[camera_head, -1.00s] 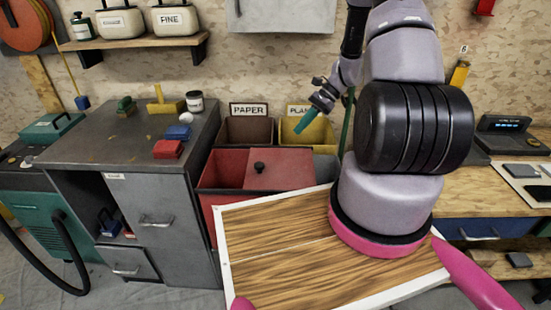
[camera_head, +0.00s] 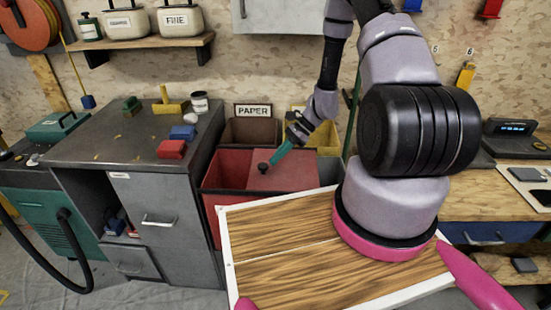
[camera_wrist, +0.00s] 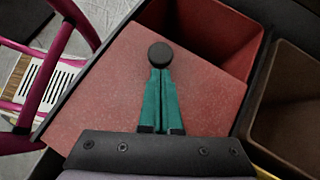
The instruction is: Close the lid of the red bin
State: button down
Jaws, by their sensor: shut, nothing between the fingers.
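The red bin (camera_head: 211,203) stands between the grey cabinet and my base. Its flat red lid (camera_head: 290,178) covers the right part of the opening, and the left part is open. The wrist view shows the lid (camera_wrist: 105,92) and the dark red inside of the bin (camera_wrist: 215,35) at upper right. A round black knob (camera_head: 263,168) sits on the lid and also shows in the wrist view (camera_wrist: 160,54). My gripper (camera_head: 275,160) has teal fingers, shut and empty, with tips right beside the knob (camera_wrist: 158,72). I cannot tell whether they touch it.
A brown bin (camera_wrist: 285,115) under a PAPER sign (camera_head: 252,110) and a yellow bin (camera_head: 328,140) stand behind the red bin. The grey cabinet (camera_head: 170,235) at left carries small blocks. My wood-topped base is in front.

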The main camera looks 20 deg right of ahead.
jog(key=shift+a, duration=0.25)
jog(key=w+a, duration=0.2)
jog(key=a, duration=0.5)
jog(key=w+a, duration=0.2)
jog(key=a, duration=0.6)
jog(key=shift+w+a, duration=0.15)
jog(key=shift+w, duration=0.25)
